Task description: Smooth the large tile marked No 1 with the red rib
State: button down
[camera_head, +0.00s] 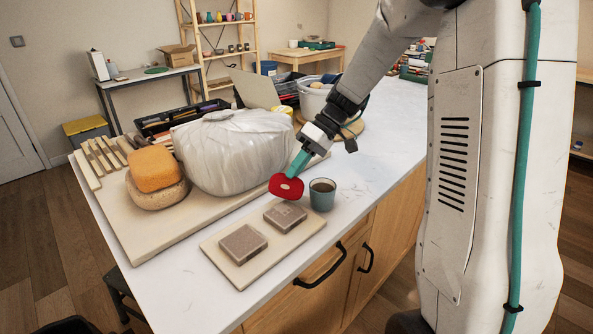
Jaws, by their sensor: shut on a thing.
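My gripper (298,164) is shut on the red rib (279,188), a flat red piece with a pale spot in its middle. It holds the rib above the counter, just behind the board with the tiles. Two square grey-brown tiles lie on a pale board (240,277). The nearer left tile (242,244) looks larger than the farther right tile (285,216). The rib is nearer to the right tile and looks apart from it. Any number marks on the tiles are too small to read.
A teal cup (322,197) of dark liquid stands just right of the rib. A plastic-wrapped clay lump (228,152), an orange sponge (153,169) on a round tan piece and several wooden tools (103,157) occupy the large board at left. White counter (187,271) is bare in front.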

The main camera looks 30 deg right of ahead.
jog(key=shift+r, duration=0.75)
jog(key=shift+s+a+f, duration=0.15)
jog(key=shift+s+a, duration=0.35)
jog(key=shift+s, duration=0.8)
jog(key=shift+s+a+f, duration=0.1)
jog(key=shift+s+a, duration=0.35)
jog(key=shift+s, duration=0.9)
jog(key=shift+s+a+f, duration=0.15)
jog(key=shift+s+a, duration=0.35)
jog(key=shift+s, duration=0.8)
jog(key=shift+f, duration=0.25)
jog(key=shift+f, duration=0.35)
jog(key=shift+f, duration=0.1)
jog(key=shift+w, duration=0.1)
